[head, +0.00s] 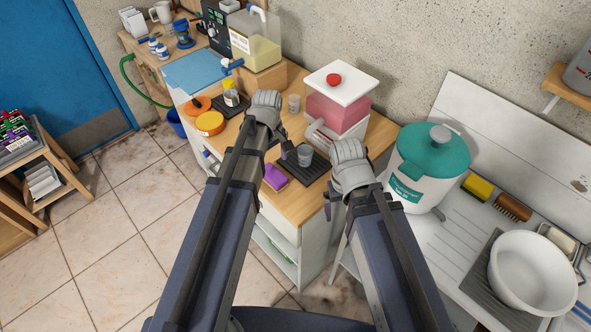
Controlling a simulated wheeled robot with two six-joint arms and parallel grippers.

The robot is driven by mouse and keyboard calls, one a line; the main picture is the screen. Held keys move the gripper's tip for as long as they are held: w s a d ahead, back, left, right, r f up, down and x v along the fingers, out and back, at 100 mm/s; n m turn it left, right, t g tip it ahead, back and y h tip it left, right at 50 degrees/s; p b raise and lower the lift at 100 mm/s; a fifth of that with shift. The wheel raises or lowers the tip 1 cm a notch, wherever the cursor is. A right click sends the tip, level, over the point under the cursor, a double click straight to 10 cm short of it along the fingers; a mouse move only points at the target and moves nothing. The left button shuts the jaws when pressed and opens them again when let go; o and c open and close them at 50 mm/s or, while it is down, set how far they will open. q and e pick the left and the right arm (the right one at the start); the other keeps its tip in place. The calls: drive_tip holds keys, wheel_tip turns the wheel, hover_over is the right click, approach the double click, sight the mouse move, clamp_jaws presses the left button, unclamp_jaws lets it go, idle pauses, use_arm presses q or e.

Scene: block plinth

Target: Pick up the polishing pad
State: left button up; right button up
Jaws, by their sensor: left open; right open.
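I cannot tell for certain which thing is the polishing pad. An orange round piece with a dark knob (197,105) and a yellow-orange round piece (210,122) lie on the wooden counter (292,205), left of my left arm. A purple block (275,176) lies near the counter's front edge, between my arms. My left gripper (285,146) is open above the counter, behind the purple block; its fingertips are small and partly hidden. My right gripper (331,203) is open beside the counter's right end, right of the purple block. Neither visibly holds anything.
A grey cup (305,155) stands on a dark mat (310,171) between the grippers. A red-and-white box (338,103) stands behind. A teal-lidded pot (432,158) and a white bowl (532,272) are on the right. A yellow-capped bottle (231,92) stands left.

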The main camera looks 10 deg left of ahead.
sight(273, 173)
use_arm(q)
drive_tip(key=shift+w, duration=0.1)
drive_tip(key=shift+f+b, duration=0.35)
drive_tip(key=shift+b, duration=0.05)
wheel_tip(273, 173, down, 2)
drive_tip(key=shift+f+b, duration=0.1)
drive_tip(key=shift+b, duration=0.9)
drive_tip(key=f+b, duration=0.5)
drive_tip(key=shift+a, duration=0.2)
drive_tip(key=shift+r, duration=0.1)
drive_tip(key=shift+c, duration=0.2)
drive_tip(key=c, duration=1.5)
